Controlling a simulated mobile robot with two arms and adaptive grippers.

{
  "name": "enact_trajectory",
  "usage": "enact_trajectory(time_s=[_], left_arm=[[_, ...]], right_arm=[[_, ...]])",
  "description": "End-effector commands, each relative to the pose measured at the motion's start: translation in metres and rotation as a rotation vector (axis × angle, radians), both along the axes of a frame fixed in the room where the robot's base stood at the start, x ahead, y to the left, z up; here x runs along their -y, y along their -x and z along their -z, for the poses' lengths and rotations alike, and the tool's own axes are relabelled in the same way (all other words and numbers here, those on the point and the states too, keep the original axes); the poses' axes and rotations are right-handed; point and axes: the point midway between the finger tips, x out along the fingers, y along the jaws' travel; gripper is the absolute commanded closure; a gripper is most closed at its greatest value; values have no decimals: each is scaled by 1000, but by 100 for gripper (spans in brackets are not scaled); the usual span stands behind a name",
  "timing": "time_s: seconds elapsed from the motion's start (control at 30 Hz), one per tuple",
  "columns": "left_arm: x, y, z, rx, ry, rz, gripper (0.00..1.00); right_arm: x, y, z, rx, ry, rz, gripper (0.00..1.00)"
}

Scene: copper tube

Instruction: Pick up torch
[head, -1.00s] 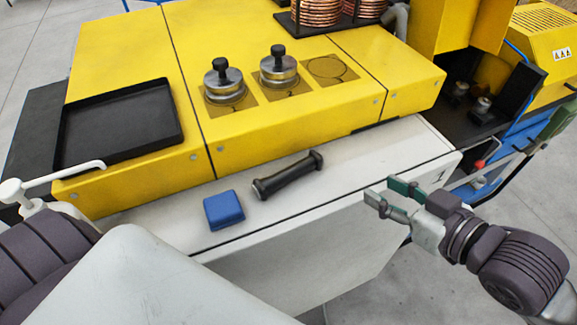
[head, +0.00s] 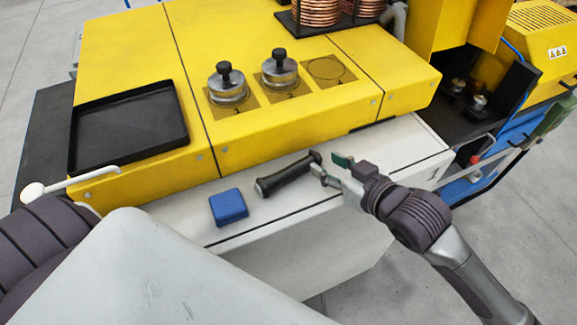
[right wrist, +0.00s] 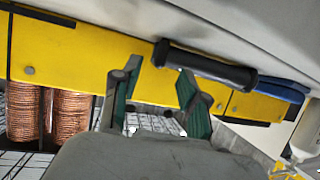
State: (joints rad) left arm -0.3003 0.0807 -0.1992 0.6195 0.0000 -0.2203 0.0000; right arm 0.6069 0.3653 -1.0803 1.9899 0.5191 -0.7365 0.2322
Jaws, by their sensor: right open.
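The torch (head: 284,177) is a black cylinder with thicker ends. It lies at a slant on the white ledge in front of the yellow machine. In the right wrist view the torch (right wrist: 208,65) shows beyond the fingertips. My right gripper (head: 328,168) is open and empty, close to the torch's right end in the head view. The right gripper's two green-lined fingers (right wrist: 157,75) are spread in the right wrist view. I cannot tell from these views whether a finger touches the torch. My left gripper is not seen; only part of my left arm shows at the left edge.
A blue box (head: 228,207) lies on the white ledge (head: 400,150) just left of the torch. A black tray (head: 128,125) and two metal weights with black knobs (head: 228,85) rest on the yellow machine (head: 190,50). Copper coils (head: 318,15) stand at the back.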

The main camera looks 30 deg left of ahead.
Motion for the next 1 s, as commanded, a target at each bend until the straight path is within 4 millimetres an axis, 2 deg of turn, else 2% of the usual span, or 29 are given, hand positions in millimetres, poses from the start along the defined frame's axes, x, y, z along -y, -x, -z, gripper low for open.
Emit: enact_trajectory(time_s=[0.13,0.37,0.47,0.63,1.0], left_arm=[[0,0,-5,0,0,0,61],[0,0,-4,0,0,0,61],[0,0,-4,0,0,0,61],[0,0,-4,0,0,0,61],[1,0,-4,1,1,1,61]], right_arm=[[-11,-6,5,1,1,1,56],[-12,-7,7,2,2,1,56],[-12,-7,7,2,2,1,70],[-12,-7,7,1,2,1,98],[-12,-7,6,2,0,1,100]])
